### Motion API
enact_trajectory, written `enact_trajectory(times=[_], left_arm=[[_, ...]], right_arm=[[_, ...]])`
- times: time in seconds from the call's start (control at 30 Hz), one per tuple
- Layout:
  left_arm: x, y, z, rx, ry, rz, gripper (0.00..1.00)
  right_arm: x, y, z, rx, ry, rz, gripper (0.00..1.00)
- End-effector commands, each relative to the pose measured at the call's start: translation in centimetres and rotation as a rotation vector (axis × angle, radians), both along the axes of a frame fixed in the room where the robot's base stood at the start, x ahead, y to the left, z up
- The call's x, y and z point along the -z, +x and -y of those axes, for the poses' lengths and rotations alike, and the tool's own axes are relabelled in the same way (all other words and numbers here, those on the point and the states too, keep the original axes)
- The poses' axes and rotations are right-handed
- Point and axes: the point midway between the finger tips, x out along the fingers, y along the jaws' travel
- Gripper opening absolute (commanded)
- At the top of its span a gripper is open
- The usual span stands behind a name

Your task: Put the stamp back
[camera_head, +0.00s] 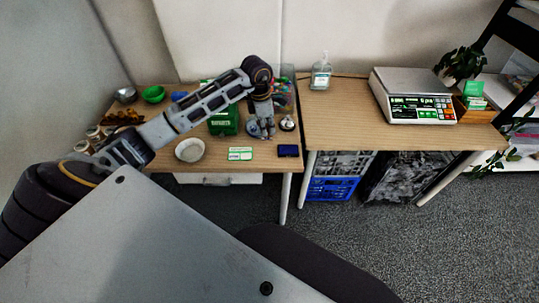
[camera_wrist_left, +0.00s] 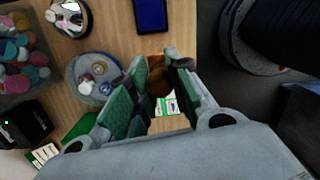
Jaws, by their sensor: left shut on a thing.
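My left gripper (camera_head: 264,134) is over the front right part of the left table. In the left wrist view, its green-padded fingers (camera_wrist_left: 158,92) are shut on a brown wooden stamp (camera_wrist_left: 158,80), whose round knob sits between them. The stamp's lower face is hidden. A dark blue ink pad (camera_head: 288,150) lies right of the gripper near the front edge; it also shows in the wrist view (camera_wrist_left: 151,14). A green-and-white card (camera_head: 240,153) lies left of the pad, partly visible beyond the fingers (camera_wrist_left: 168,104). My right gripper is not in view.
A round grey dish (camera_wrist_left: 92,72) with small items is close beside the gripper. A white bowl (camera_head: 189,150), a green box (camera_head: 223,122) and a tub of colourful pieces (camera_wrist_left: 18,50) stand around. A scale (camera_head: 410,82) and bottle (camera_head: 321,74) stand on the right table.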

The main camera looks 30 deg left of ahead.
Motion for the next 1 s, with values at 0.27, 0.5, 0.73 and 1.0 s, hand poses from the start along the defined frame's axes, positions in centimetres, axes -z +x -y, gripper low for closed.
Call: enact_trajectory(times=[0.27, 0.5, 0.73, 1.0], left_arm=[[0.0, -0.1, -0.1, 0.005, 0.003, -0.003, 0.04], [0.2, -0.1, 0.0, 0.005, 0.002, -0.004, 0.04], [2.3, -0.1, 0.0, 0.004, 0.001, -0.006, 0.04], [5.7, -0.1, 0.0, 0.004, 0.001, -0.004, 0.04]], right_arm=[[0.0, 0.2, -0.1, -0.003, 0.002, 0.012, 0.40], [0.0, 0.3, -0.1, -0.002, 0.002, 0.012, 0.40], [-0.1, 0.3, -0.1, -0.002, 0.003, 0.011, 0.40], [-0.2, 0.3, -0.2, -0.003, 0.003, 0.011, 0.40]])
